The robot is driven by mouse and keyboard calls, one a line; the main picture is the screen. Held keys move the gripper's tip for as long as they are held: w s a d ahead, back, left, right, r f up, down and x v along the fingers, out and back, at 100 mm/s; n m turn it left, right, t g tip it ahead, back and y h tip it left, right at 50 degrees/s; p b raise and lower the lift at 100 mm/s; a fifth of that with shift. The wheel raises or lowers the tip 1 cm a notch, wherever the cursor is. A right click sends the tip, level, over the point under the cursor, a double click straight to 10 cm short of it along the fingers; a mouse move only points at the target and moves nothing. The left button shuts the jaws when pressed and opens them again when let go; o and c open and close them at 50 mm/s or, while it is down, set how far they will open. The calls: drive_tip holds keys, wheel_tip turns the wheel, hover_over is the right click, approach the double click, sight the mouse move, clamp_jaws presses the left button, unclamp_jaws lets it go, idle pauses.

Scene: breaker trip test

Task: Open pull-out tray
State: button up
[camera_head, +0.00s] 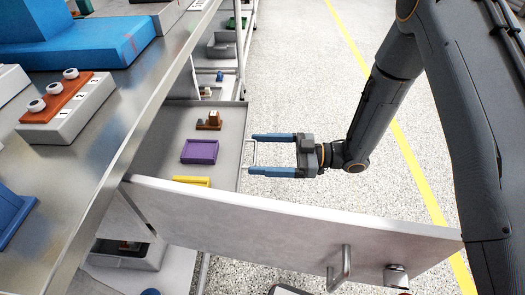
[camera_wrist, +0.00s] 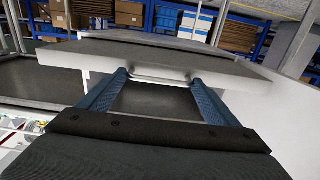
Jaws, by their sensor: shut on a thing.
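The pull-out tray (camera_head: 174,128) is a shallow grey tray beside and below the metal worktop. Part of it shows past the worktop edge; the rest is hidden. A thin U-shaped handle (camera_head: 254,153) is on its outer side and also shows in the wrist view (camera_wrist: 160,78). My gripper (camera_head: 251,154) has its two blue fingers at the two ends of this handle and is shut on it.
The tray holds a purple tray (camera_head: 200,151), a brown item (camera_head: 208,122) and a yellow item (camera_head: 191,181). An open pale door panel (camera_head: 280,220) with a bar handle (camera_head: 342,268) stands close in front of my gripper. Clear floor (camera_head: 300,60) lies to the right.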

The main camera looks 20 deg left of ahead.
drive_tip(key=shift+w+r, duration=0.1)
drive_tip(key=shift+w, duration=0.2)
drive_tip(key=o, duration=1.2)
drive_tip(key=shift+o, duration=0.2)
drive_tip(key=shift+s, duration=0.15)
drive_tip(key=v, duration=0.7)
drive_tip(key=shift+d, duration=0.4)
